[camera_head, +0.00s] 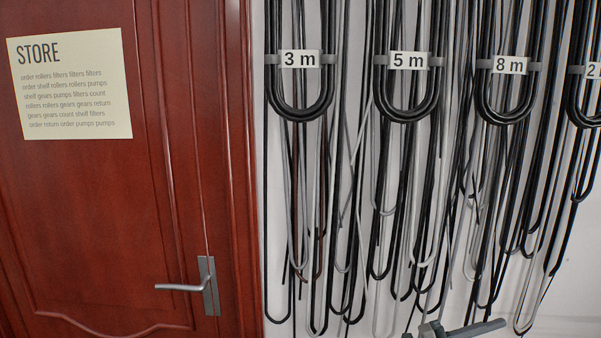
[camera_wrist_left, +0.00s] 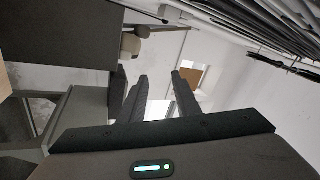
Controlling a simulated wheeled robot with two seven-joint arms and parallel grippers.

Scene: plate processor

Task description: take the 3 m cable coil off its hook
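The 3 m cable coil (camera_head: 300,115) is a thick black loop hanging on the wall beside the door in the head view. A white "3 m" label (camera_head: 299,59) sits across it, with grey hook ends (camera_head: 272,59) showing at the label's sides. The top of the coil is cut off by the frame. My left gripper (camera_wrist_left: 160,82) is open, with nothing between its two dark fingers in the left wrist view. Black cables (camera_wrist_left: 265,40) show at that view's upper right; I cannot tell which coil they belong to. My right gripper is not recognisable in either view.
The 5 m coil (camera_head: 406,115), the 8 m coil (camera_head: 503,116) and another partly cut-off coil hang to the right. Many loose black and grey cables dangle below. A red door (camera_head: 100,220) with a handle (camera_head: 182,287) is left. A grey part (camera_head: 465,329) shows at the bottom edge, unclear.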

